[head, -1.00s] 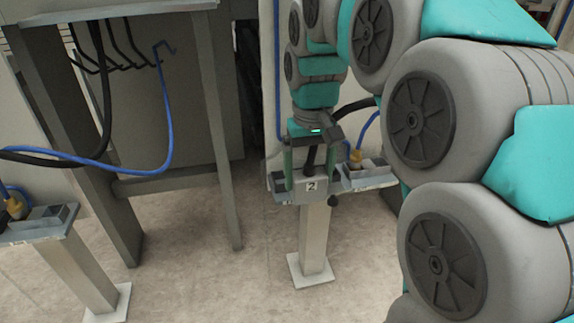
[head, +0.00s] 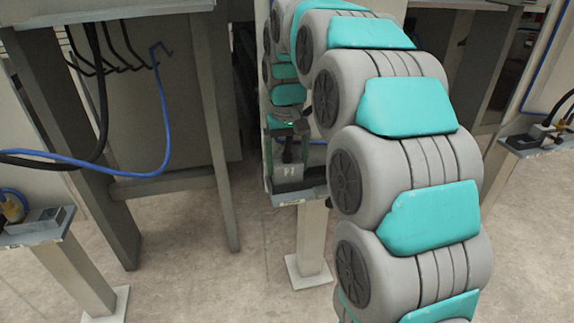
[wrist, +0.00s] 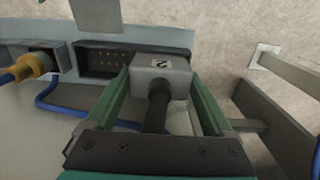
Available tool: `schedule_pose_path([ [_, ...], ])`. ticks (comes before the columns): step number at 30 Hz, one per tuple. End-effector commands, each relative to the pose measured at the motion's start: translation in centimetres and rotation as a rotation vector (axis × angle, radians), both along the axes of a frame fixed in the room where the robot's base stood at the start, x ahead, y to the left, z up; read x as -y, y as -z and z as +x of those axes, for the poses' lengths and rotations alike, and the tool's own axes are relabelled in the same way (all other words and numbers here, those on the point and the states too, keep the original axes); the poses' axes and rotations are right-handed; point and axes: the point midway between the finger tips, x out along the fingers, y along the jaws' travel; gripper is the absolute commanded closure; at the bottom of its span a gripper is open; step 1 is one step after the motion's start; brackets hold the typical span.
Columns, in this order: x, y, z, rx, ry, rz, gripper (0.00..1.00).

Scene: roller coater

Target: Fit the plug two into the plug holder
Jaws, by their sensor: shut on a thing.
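My gripper (head: 287,150) is shut on plug two, a grey block marked "2" (head: 289,174) with a thick black cable running back between the fingers. In the wrist view the gripper (wrist: 161,76) has one green finger on each side of plug two (wrist: 163,68). The plug holder (wrist: 92,61) shows there as a dark rectangular recess with rows of small contacts, just left of the plug. The plug's block overlaps the recess's right end in that view. I cannot tell whether they touch. In the head view, the holder's stand (head: 312,240) is under the plug, and my arm hides part of it.
A yellow connector (wrist: 34,67) with a blue cable sits beside the recess. Another connector stand (head: 35,228) is at the left, and one (head: 528,140) at the far right. Black and blue cables (head: 110,165) hang at the left frame. Floor between the stands is clear.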

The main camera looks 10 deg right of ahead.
Motion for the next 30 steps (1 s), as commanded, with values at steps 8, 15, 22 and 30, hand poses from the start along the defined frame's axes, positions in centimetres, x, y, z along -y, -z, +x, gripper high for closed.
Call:
schedule_pose_path([
  [8,0.00,0.86,0.04,0.002,0.000,0.000,0.89],
  [15,0.00,1.18,0.03,0.002,0.000,0.000,0.07],
  [22,0.00,1.18,0.03,0.002,0.000,0.000,0.00],
  [30,0.00,0.24,0.10,0.004,0.000,0.000,0.00],
])
